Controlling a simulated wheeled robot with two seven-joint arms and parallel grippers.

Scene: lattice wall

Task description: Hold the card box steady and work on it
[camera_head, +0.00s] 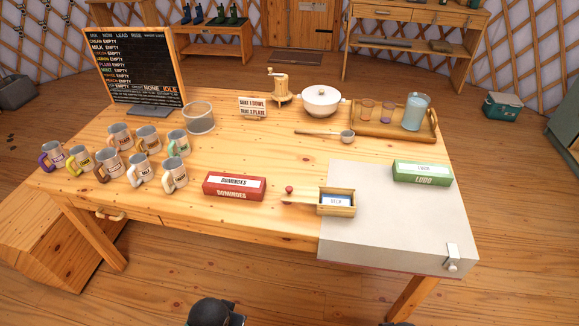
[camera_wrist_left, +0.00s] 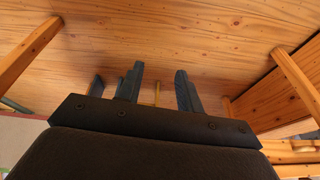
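The card box is probably the small open wooden box (camera_head: 337,211) with a blue label or card (camera_head: 336,201) in it. It sits at the table's front, partly on the pale grey mat. A flat wooden piece (camera_head: 302,197) extends from its left side, with a red knob (camera_head: 289,189) near that piece's upper edge. My left gripper (camera_wrist_left: 158,85) is open in the left wrist view, with nothing between its fingers. My right gripper is not visible.
A red dominoes box (camera_head: 234,187) lies left of the card box, and a green ludo box (camera_head: 422,173) lies to its right on the mat (camera_head: 390,235). Several mugs (camera_head: 142,170) crowd the left. A ladle (camera_head: 325,134) and tray (camera_head: 378,130) lie behind.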

